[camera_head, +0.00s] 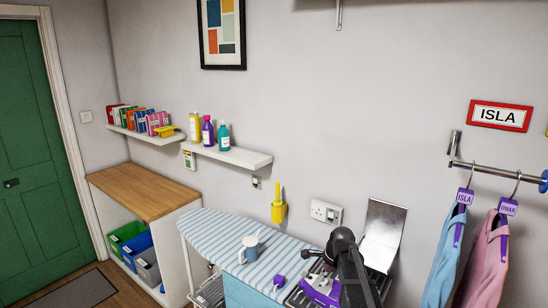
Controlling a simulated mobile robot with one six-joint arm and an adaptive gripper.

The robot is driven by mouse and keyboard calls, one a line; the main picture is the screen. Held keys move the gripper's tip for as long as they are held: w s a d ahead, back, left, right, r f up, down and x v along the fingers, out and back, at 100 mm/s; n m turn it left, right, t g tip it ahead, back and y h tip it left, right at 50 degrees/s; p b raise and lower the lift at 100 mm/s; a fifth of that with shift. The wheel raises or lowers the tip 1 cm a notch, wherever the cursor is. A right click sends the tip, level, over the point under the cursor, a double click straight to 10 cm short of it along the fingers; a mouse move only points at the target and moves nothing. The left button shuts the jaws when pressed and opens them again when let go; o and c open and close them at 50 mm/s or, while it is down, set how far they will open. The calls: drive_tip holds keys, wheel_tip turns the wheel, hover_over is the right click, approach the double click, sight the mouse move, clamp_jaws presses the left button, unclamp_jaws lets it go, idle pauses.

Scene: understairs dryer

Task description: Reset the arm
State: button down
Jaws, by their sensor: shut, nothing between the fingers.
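A dark part of my arm rises from the bottom edge, right of centre, in front of the ironing board and the iron. I cannot make out my gripper or its fingertips in this view. A purple and white iron (318,291) sits at the right end of the ironing board (212,232), partly hidden by my arm.
A wooden-topped unit (140,189) with several bins stands at left by the green door (32,150). A wall shelf (238,156) holds bottles. A hanging rail (500,173) with clothes is at right. A metal panel (383,235) stands behind my arm.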

drive_tip(key=s+n+g+h, duration=0.1)
drive_tip(key=s+n+h, duration=0.1)
drive_tip(key=s+n, duration=1.5)
drive_tip(key=s, duration=0.3)
drive_tip(key=shift+s+d+f+n+g+h, duration=0.15)
drive_tip(key=shift+s+f+n+g+h, duration=0.15)
drive_tip(key=shift+s+f+n+g, duration=0.1)
